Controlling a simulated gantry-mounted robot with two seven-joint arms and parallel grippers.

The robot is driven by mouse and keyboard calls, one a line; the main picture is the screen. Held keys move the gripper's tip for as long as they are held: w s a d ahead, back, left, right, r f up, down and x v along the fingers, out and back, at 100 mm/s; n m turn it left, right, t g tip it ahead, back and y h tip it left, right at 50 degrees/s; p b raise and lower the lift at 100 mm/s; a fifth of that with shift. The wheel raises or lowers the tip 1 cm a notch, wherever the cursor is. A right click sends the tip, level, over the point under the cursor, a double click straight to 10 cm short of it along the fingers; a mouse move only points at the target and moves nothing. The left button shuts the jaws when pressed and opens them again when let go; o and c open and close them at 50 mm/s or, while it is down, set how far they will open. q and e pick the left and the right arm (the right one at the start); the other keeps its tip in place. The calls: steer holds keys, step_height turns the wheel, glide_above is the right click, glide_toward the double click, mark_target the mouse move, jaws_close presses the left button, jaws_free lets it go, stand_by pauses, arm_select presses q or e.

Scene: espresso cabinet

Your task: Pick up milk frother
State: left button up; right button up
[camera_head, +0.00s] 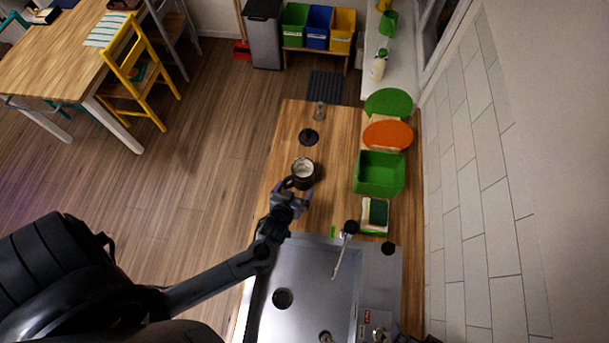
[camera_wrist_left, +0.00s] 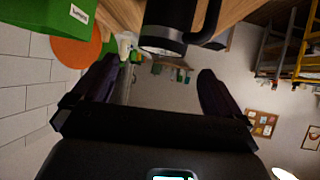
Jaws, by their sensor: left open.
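The milk frother (camera_head: 303,170), a dark cup with a light inside and a side handle, stands upright on the wooden counter. My left gripper (camera_head: 294,193) is at its near side, with the fingers close to the cup. In the left wrist view the frother (camera_wrist_left: 164,28) shows at the top with its handle to the right. The open fingers of my left gripper (camera_wrist_left: 156,72) are spread below it, with nothing between them. In the head view I cannot tell whether a finger touches the cup. My right gripper is not in view.
A black round lid-like piece (camera_head: 309,137) and a small glass jar (camera_head: 319,110) stand farther back. A green bin (camera_head: 379,173), an orange disc (camera_head: 388,135) and a sponge tray (camera_head: 374,215) line the right. The steel sink (camera_head: 318,270) and faucet (camera_head: 345,245) are nearer.

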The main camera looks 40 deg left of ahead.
arm_select(q)
steer(key=w+f+t+y, duration=0.1)
steer(key=w+f, duration=0.1)
glide_toward(305, 161)
steer(key=shift+w+f, duration=0.75)
steer(key=shift+w, duration=0.6)
steer(key=w+a+f, duration=0.1)
steer(key=w+a+b, duration=0.1)
steer(key=shift+w+f+y+b, duration=0.3)
steer(key=shift+f+y, duration=0.05)
steer(key=shift+y, duration=0.05)
steer(key=shift+w+a+b, duration=0.2)
steer(key=shift+w+b, duration=0.1)
steer(key=shift+w, duration=0.1)
steer(key=c, duration=1.4)
steer(key=shift+c, duration=0.5)
steer(key=shift+r, duration=0.25)
